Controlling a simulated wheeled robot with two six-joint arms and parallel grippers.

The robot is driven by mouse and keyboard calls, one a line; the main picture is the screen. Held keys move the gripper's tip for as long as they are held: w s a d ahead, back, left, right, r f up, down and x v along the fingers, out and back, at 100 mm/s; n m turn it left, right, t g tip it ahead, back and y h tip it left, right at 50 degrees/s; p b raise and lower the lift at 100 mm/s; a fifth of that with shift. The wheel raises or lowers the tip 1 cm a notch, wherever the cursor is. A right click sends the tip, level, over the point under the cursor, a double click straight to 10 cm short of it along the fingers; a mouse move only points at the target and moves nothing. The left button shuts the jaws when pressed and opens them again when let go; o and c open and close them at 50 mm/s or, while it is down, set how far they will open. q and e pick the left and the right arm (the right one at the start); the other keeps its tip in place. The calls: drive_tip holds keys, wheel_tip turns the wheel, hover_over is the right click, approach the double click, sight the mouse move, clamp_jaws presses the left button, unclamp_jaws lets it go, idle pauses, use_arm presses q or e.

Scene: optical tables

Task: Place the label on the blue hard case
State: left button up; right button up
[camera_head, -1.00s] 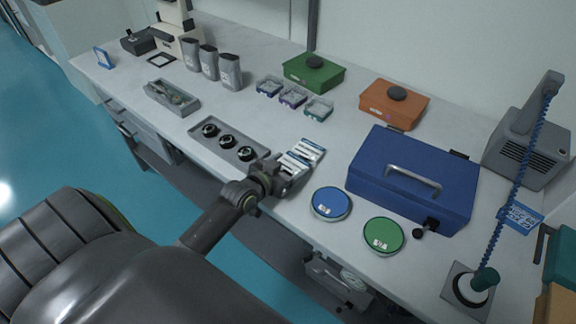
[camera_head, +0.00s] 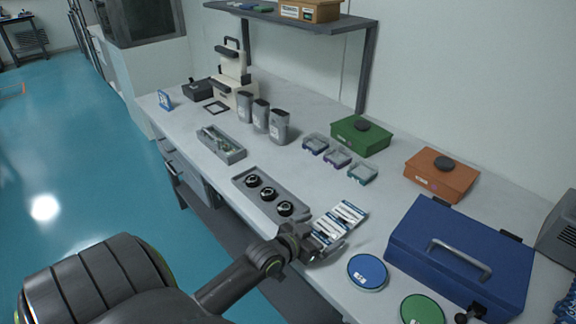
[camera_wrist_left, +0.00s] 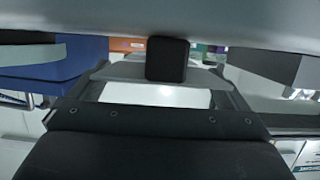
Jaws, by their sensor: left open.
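The blue hard case (camera_head: 418,232) lies closed at the right of the bench, its grey handle on top. It also shows as a blue shape at the left of the left wrist view (camera_wrist_left: 60,66). White and blue printed labels (camera_head: 349,212) lie on the bench left of the case. My left gripper (camera_head: 322,250) is open at the near edge of these labels, low over the bench front, and partly covers them. I cannot tell whether a label is between its fingers.
A blue disc (camera_head: 367,270) and a green disc (camera_head: 422,309) lie between the labels and the case front. A grey tray (camera_head: 240,181) with round black parts is left of the gripper. Green (camera_head: 358,137) and orange (camera_head: 440,176) boxes stand behind. Bare bench lies behind the labels.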

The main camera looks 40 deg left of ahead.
use_arm(q)
drive_tip(key=v, duration=1.4)
drive_tip(key=shift+s+r, duration=0.2)
drive_tip(key=shift+r, duration=0.15)
drive_tip(key=s+a+f+n+g+y, duration=0.1)
drive_tip(key=s+a+f+g+y, duration=0.2)
drive_tip(key=f, duration=1.2)
drive_tip(key=s+a+f+n+g+y, duration=0.1)
drive_tip(key=s+a+f+g, duration=0.25)
drive_tip(key=f, duration=1.05)
drive_tip(key=s+d+f+g, duration=0.2)
drive_tip(key=s+f+g, duration=0.1)
drive_tip(key=s+f, duration=0.6)
wheel_tip(320, 180, down, 3)
drive_tip(key=shift+s+d+r+h, duration=0.1)
drive_tip(key=shift+s+d+h, duration=0.1)
drive_tip(key=shift+s+h, duration=0.1)
drive_tip(key=s+d+f+g, duration=0.1)
drive_tip(key=s+d+f, duration=0.1)
drive_tip(key=s, duration=0.2)
drive_tip(key=s+d+f+g, duration=0.1)
drive_tip(key=s+d+f, duration=0.2)
drive_tip(key=s, duration=0.1)
drive_tip(key=s+d+f+g+h, duration=0.1)
drive_tip(key=s+d+f+g, duration=0.1)
drive_tip(key=s+f, duration=0.1)
drive_tip(key=shift+s+d, duration=0.4)
drive_tip(key=shift+s, duration=0.4)
